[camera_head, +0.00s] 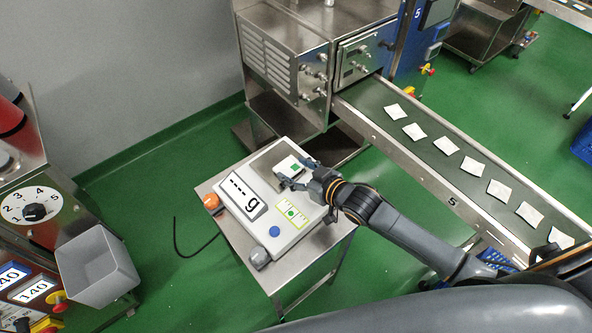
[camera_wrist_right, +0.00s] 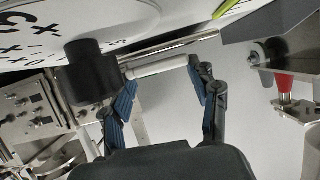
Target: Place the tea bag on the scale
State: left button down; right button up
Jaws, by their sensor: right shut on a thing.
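A white tea bag with a green mark (camera_head: 290,167) is held over the top end of the scale (camera_head: 305,228). I cannot tell whether it touches the scale's pan. My right gripper (camera_head: 298,176) is shut on it. In the right wrist view, the fingers of my right gripper (camera_wrist_right: 163,68) grip a thin white edge of the tea bag (camera_wrist_right: 160,68). The scale's display shows dashes and a "g". My left gripper is not in view.
The scale stands on a small steel table (camera_head: 206,187). A conveyor (camera_head: 455,178) with several white tea bags runs on the right, out of a steel machine (camera_head: 285,55). A grey bin (camera_head: 97,272) and a dial panel (camera_head: 68,225) are at left. Green floor lies between.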

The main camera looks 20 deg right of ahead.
jog(key=shift+f, duration=0.2)
jog(key=shift+f, duration=0.2)
jog(key=o, duration=0.6)
jog(key=shift+o, duration=0.2)
jog(key=shift+r, duration=0.15)
jog(key=v, duration=1.2)
